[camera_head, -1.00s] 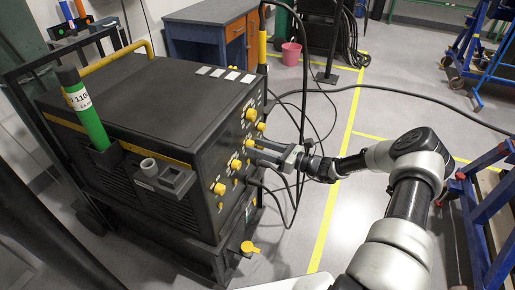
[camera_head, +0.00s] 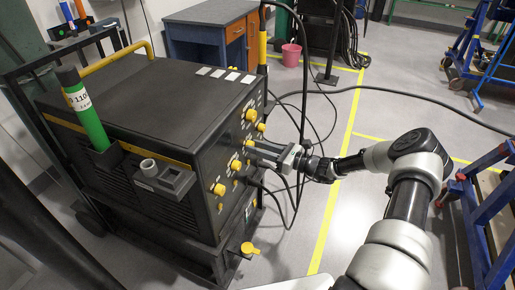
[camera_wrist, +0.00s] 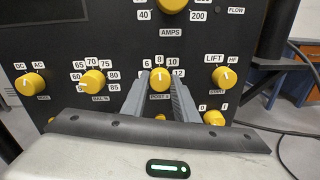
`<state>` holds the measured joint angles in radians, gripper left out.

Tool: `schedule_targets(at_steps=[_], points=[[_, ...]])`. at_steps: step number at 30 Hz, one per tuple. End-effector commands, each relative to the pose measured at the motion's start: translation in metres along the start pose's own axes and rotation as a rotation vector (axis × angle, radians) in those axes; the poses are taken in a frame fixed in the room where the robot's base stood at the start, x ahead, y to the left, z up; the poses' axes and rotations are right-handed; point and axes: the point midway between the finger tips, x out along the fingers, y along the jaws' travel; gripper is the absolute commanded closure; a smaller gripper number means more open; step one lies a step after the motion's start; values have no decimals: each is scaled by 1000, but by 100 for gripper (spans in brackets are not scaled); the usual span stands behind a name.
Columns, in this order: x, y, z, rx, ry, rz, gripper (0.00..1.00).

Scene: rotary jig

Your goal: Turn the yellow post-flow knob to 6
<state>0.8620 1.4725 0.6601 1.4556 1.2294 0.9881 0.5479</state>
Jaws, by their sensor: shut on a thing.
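The yellow post-flow knob (camera_wrist: 160,79) is in the lower middle of the panel in the wrist view. Labels 6, 8, 10 and 12 show around its top. Its white mark points about straight up, near the 8. My gripper (camera_wrist: 160,84) has one finger on each side of this knob and is shut on it. In the head view my gripper (camera_head: 252,149) reaches the front panel of the black welding machine (camera_head: 150,100) from the right. There the fingers hide most of the knob.
A yellow balance knob (camera_wrist: 93,81) is left of my fingers and a start knob (camera_wrist: 224,78) is right. The large amps knob (camera_wrist: 172,4) is above. A dark cable (camera_head: 303,110) hangs close to my gripper. Open floor (camera_head: 370,120) lies right of the machine.

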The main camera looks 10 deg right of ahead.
Motion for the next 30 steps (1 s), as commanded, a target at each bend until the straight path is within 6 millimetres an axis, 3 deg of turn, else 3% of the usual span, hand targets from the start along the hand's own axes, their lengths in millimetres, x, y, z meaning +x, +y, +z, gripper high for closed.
schedule_targets(at_steps=[18, 30], points=[[-1, 0, -3, -451, -23, 5, 96], [-1, 0, -2, -613, -32, 8, 96]])
